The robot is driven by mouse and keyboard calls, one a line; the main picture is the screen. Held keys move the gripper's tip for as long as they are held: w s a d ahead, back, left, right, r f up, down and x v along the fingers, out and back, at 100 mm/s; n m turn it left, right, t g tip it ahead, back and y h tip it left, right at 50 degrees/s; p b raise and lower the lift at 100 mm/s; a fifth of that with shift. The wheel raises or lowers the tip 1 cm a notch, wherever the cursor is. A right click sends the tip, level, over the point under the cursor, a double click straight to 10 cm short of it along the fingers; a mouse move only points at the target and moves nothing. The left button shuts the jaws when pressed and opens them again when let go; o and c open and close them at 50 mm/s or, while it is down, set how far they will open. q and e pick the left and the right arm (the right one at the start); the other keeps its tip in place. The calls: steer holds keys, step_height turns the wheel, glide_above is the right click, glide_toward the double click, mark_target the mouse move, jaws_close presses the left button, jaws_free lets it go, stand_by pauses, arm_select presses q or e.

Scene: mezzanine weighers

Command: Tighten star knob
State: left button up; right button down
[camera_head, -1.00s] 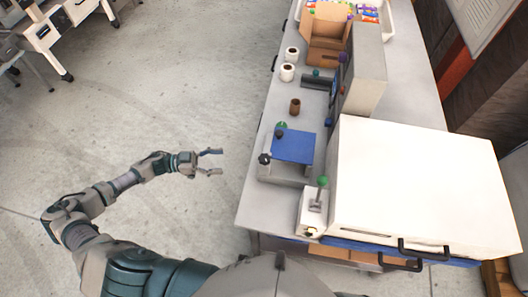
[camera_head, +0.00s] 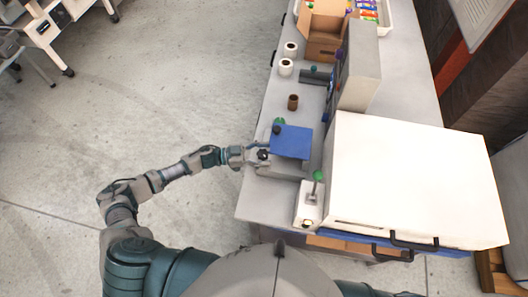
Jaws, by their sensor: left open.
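A small device with a blue plate (camera_head: 291,142) on a grey base (camera_head: 282,168) stands near the left edge of the bench. A black star knob (camera_head: 263,155) sits on the left side of this device. My left gripper (camera_head: 258,154) reaches in from the left, open, with its fingers at the knob, one on its far side and one on its near side. I cannot tell whether the fingers touch it. A second dark knob (camera_head: 277,130) and a green one (camera_head: 280,121) sit at the plate's far left corner. My right gripper is not in view.
A large white box-shaped machine (camera_head: 415,180) fills the right of the bench (camera_head: 265,205). A small white unit with a green-topped lever (camera_head: 319,176) stands nearer me. A brown roll (camera_head: 293,102), white rolls (camera_head: 286,67) and an open carton (camera_head: 323,45) lie farther back.

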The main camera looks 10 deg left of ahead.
arm_select(q)
steer(key=shift+d, duration=0.15)
steer(key=shift+a, duration=0.3)
steer(key=shift+c, duration=1.4)
steer(key=shift+a, duration=0.25)
steer(key=c, duration=0.9)
steer(key=shift+w+d+m+g+b, duration=0.15)
steer(key=shift+m+g+b, duration=0.2)
steer(key=shift+g, duration=0.25)
steer(key=shift+m+g, duration=0.45)
steer(key=shift+g, duration=0.15)
